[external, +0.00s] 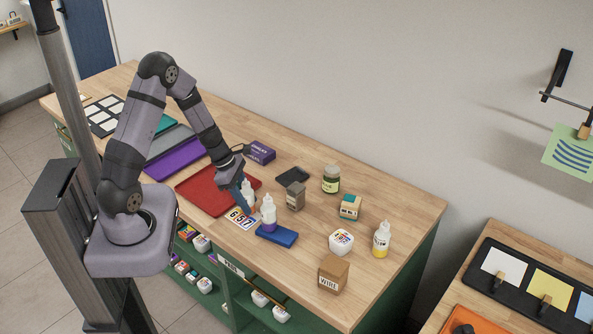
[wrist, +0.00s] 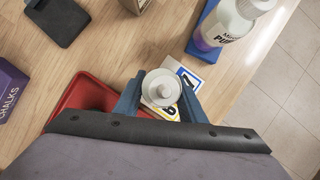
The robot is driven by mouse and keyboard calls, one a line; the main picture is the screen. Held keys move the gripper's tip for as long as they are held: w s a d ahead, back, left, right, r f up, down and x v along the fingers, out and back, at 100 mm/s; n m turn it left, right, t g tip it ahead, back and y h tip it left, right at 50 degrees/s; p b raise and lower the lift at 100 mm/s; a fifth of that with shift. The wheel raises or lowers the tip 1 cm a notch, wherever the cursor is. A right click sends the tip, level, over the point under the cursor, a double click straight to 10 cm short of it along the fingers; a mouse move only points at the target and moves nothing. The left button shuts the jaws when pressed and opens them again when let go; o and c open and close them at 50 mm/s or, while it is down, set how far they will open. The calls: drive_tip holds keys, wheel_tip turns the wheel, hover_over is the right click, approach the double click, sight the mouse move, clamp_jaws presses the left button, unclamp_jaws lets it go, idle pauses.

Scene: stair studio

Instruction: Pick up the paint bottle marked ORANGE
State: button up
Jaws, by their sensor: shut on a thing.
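My gripper (external: 243,196) is shut on a white paint bottle (external: 249,189) beside the right part of the red tray (external: 203,198). In the wrist view the bottle's pale round cap (wrist: 162,87) stands between the two blue fingers of my gripper (wrist: 158,98). Its label cannot be read. The bottle looks upright; I cannot tell whether it touches the surface below. A second bottle, with purple paint (external: 268,213), stands on a blue block (external: 277,235) just to the right. A bottle with yellow paint (external: 381,240) stands farther right.
A number card (external: 241,218) lies close by the held bottle. A purple chalks box (external: 261,152), a dark flat pad (external: 292,175), a grey-brown box (external: 295,196), a green jar (external: 331,180) and a brown box (external: 333,274) stand around. Bare wood lies between the right-hand items.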

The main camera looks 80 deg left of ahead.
wheel_tip(320, 180, up, 10)
drive_tip(key=shift+r+p, duration=0.1)
drive_tip(key=shift+p, duration=0.35)
idle(0.3)
